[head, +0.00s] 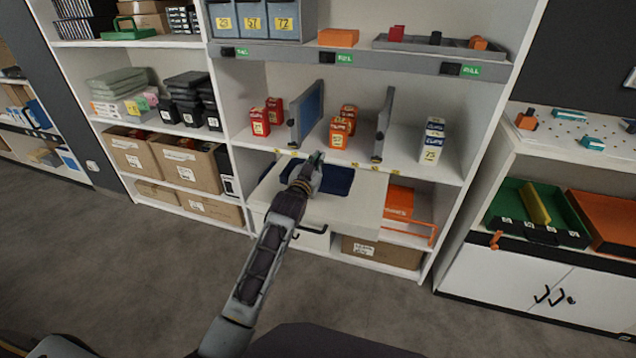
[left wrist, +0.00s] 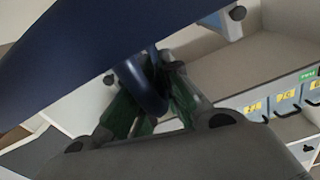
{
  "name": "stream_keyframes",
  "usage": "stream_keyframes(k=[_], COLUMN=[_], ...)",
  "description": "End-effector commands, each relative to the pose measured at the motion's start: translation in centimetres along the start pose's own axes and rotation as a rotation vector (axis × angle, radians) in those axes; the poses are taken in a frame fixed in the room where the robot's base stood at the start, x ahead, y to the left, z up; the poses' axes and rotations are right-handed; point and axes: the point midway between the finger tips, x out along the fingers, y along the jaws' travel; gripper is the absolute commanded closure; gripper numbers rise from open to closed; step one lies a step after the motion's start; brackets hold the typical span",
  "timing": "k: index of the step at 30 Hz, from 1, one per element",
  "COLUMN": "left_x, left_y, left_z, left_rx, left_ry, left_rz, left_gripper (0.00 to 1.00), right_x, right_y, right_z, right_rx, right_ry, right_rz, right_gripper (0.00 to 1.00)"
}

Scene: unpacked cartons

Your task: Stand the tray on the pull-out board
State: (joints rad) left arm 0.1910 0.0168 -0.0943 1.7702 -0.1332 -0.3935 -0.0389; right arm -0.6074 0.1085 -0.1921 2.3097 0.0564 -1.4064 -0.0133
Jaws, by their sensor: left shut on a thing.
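The dark blue tray (head: 337,181) shows behind my left gripper, over the white pull-out board (head: 345,212). I cannot tell whether it touches the board. My left gripper (head: 314,164) is at the tray's left part and hides some of it. In the left wrist view the tray (left wrist: 90,55) fills the upper left, and its curved blue handle lies between the green-padded fingers (left wrist: 152,108), which are shut on it. The board sticks out from the shelf unit below the middle shelf. My right gripper is not in view.
Two upright dividers (head: 308,112) (head: 384,124) and small boxes (head: 340,132) stand on the shelf above the board. An orange box (head: 399,203) and an orange rail (head: 410,232) are right of the board. A black handle (head: 310,231) is below it. The board's front part is bare.

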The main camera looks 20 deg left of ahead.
Motion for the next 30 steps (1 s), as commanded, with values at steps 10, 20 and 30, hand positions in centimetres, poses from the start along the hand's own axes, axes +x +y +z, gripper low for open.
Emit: stream_keyframes(k=[10,20,30], left_x=[0.0,0.0,0.0], left_y=[0.6,0.6,1.3], left_z=[3.0,3.2,6.3], left_rx=[0.000,0.000,0.001], left_ry=[0.000,0.000,0.000], left_rz=[0.000,0.000,0.000], left_gripper=[1.00,1.00,1.00], right_x=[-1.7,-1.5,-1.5], right_y=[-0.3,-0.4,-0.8], right_z=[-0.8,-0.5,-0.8], right_rx=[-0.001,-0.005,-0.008], right_ry=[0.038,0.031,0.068], right_rz=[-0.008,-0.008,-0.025], right_gripper=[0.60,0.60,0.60])
